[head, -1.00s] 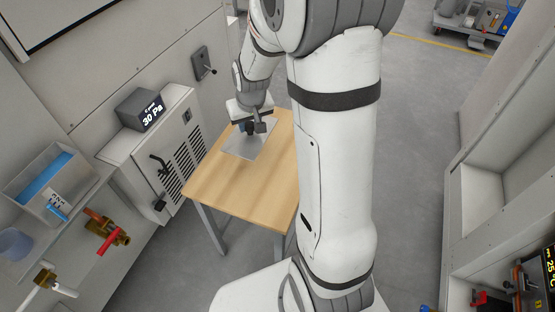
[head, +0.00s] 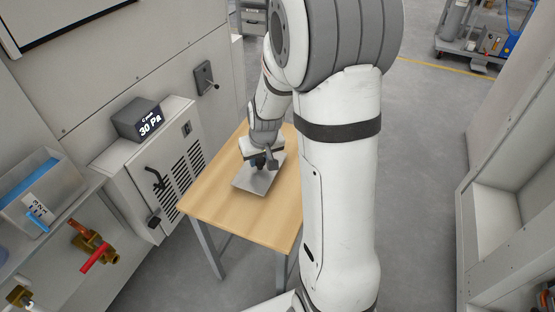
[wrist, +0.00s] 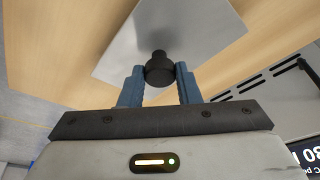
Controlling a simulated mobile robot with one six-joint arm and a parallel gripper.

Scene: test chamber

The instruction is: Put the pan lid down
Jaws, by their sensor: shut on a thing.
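The pan lid (head: 252,182) is a flat grey square plate with a dark round knob. In the wrist view the lid (wrist: 185,35) fills the upper middle, and its black knob (wrist: 159,70) sits between the two blue fingers. My gripper (wrist: 160,80) is shut on the knob. In the head view my gripper (head: 262,164) points down at the lid over the wooden table (head: 222,212). I cannot tell whether the lid touches the table top or hangs slightly above it. My wrist hides part of the lid in the head view.
A shelf with a bin (head: 35,195) and a red-handled brass valve (head: 92,248) is at lower left. The table's front half is bare.

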